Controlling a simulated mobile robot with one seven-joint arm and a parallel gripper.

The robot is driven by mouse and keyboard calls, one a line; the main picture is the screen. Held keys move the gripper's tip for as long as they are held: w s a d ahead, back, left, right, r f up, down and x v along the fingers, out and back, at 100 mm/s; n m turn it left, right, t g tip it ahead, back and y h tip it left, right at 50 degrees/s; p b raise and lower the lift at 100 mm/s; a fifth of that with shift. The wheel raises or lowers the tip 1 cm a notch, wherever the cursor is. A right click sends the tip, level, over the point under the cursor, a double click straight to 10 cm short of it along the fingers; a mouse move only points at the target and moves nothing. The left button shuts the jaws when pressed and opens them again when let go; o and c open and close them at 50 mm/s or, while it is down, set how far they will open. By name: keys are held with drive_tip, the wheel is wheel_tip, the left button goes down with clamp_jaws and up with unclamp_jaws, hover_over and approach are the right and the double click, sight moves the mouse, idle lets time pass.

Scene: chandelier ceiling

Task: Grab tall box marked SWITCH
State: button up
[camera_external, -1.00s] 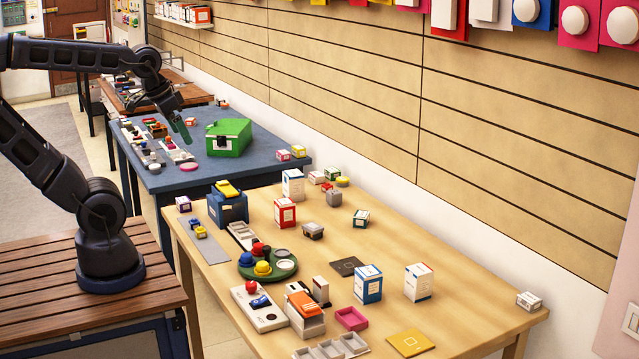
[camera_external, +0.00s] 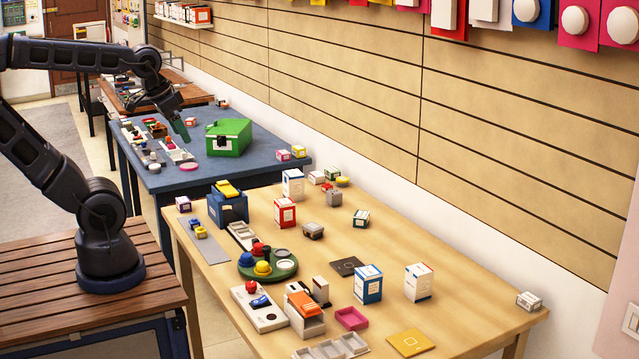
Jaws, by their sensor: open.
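Several upright boxes stand on the light wooden table: a blue-and-white box (camera_external: 368,284), a white box with orange trim (camera_external: 418,282), a red-and-white box (camera_external: 285,213) and a white box with blue trim (camera_external: 293,184). Their print is too small to read, so I cannot tell which is marked SWITCH. My gripper (camera_external: 184,131) is open, pointing down at the upper left. In the picture it overlaps the blue table, left of the green case and well apart from the upright boxes. Its fingertips are small and dark.
The blue table (camera_external: 190,181) holds a green case (camera_external: 229,138) and small parts. On the light table (camera_external: 330,255) are a green round tray (camera_external: 268,266), a white panel (camera_external: 258,308), a pink tray (camera_external: 352,318) and a yellow square (camera_external: 411,342). The slatted wall (camera_external: 340,90) bounds the back.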

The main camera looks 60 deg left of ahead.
drive_tip(key=shift+w, duration=0.1)
drive_tip(key=w+d+r+m+g, duration=0.1)
drive_tip(key=w+d+m, duration=0.15)
drive_tip(key=w, duration=0.45)
drive_tip(key=w+d+r+m, duration=0.1)
drive_tip(key=w+d+m, duration=0.1)
drive_tip(key=w+d, duration=0.35)
drive_tip(key=m+g+h, duration=0.4)
drive_tip(key=m+h, duration=0.1)
drive_tip(key=m, duration=0.9)
hover_over(420, 269)
drive_tip(key=a, duration=0.3)
wheel_tip(420, 269, down, 29)
drive_tip(key=x, duration=1)
drive_tip(key=shift+w+a, duration=0.1)
drive_tip(key=shift+a, duration=0.1)
drive_tip(key=c, duration=1.1)
